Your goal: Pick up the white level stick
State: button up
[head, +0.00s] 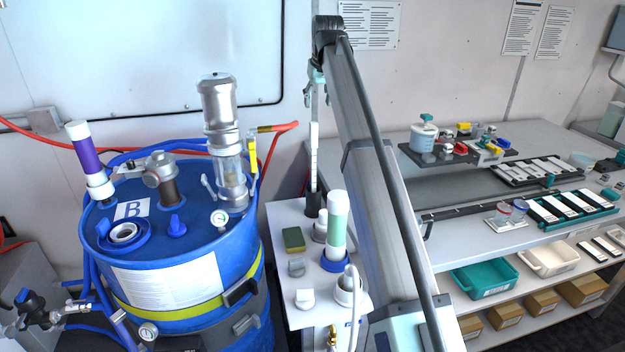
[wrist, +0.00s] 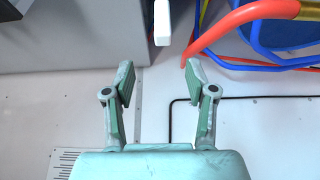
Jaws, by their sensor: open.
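The white level stick (head: 314,150) stands upright in a small black holder (head: 312,204) on the white side table, left of my arm. My gripper (head: 316,78) is above the stick in the head view, pointing down; its fingers are small and partly unclear there. In the wrist view my gripper (wrist: 158,68) is open and empty, its two green-padded fingers apart. The end of the white stick (wrist: 162,22) shows at the top middle of that view, lined up between the fingers and just beyond their tips. I see no contact.
A blue drum (head: 180,260) with fittings and a purple-labelled tube stands left. A green-filled tube (head: 336,225), a sponge (head: 293,240) and small white parts crowd the side table. A red hose (wrist: 235,24) passes near the right finger. A workbench (head: 470,240) stands right.

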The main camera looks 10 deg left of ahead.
aim_at(313, 130)
jog(key=p+x, duration=0.1)
jog(key=x, duration=0.7)
jog(key=shift+p, duration=0.35)
jog(key=shift+p+x, duration=1)
jog(key=shift+x, duration=1.55)
jog(key=shift+s+a, duration=0.1)
jog(key=shift+s, duration=0.05)
grip_shut()
